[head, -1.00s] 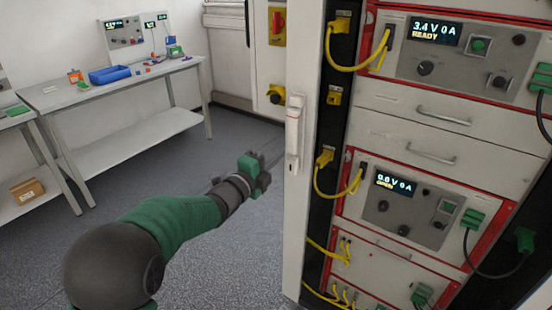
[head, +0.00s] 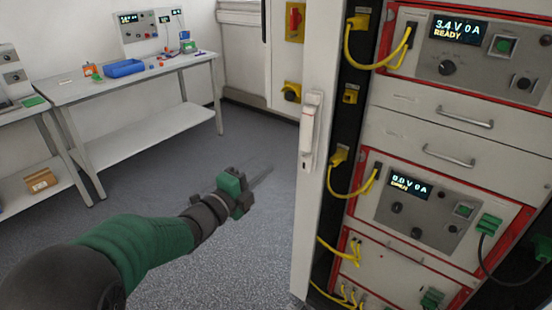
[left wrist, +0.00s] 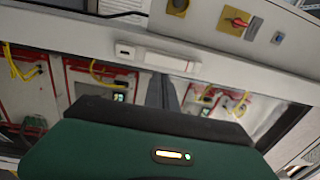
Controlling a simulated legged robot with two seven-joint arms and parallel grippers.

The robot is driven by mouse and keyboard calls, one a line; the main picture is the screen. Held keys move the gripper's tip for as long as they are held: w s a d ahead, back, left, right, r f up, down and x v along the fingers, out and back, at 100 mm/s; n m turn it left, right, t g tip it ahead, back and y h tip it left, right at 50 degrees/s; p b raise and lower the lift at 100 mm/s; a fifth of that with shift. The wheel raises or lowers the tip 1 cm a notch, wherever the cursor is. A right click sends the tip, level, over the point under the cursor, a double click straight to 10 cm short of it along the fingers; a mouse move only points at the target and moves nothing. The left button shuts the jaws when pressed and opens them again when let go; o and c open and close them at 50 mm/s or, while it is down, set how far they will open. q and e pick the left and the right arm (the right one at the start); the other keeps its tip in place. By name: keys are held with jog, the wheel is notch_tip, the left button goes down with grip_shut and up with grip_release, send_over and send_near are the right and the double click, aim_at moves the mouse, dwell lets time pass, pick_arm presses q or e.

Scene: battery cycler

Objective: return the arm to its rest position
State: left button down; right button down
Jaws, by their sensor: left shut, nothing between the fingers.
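My left gripper (head: 258,177) is shut and empty. In the head view it hangs in free air over the grey floor, left of the open cabinet door edge, and its arm comes in from the lower left. In the left wrist view the thin fingers (left wrist: 162,93) are together, beyond the green gripper body. My right gripper is in neither view.
The battery cycler cabinet (head: 436,136) fills the right side, with yellow and black cables. Its door (head: 326,60) with a white handle (head: 311,125) stands near my left gripper. A workbench (head: 130,84) with a blue tray (head: 124,68) stands at back left. Open floor lies between.

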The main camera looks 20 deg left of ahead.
pick_arm(q)
jog(key=s+a+f+n+g+y+p, duration=0.2)
jog(key=s+f+n+g+y+p, duration=0.6)
jog(key=n, duration=0.5)
jog(key=s+d+f+n+g+p, duration=0.1)
jog(key=s+d+f+n+g, duration=0.1)
jog(key=s, duration=0.6)
jog(key=s+d+f+n+g+h+p, duration=0.1)
jog(key=s+d+f+n+g+p, duration=0.1)
jog(key=s+f+n+g, duration=0.2)
jog(key=s+f+n, duration=0.1)
jog(key=s+n, duration=0.2)
jog(key=s, duration=0.2)
jog(key=shift+s+d+f+g+h, duration=0.25)
jog(key=shift+f+g+h, duration=0.05)
jog(key=shift+f+g, duration=0.1)
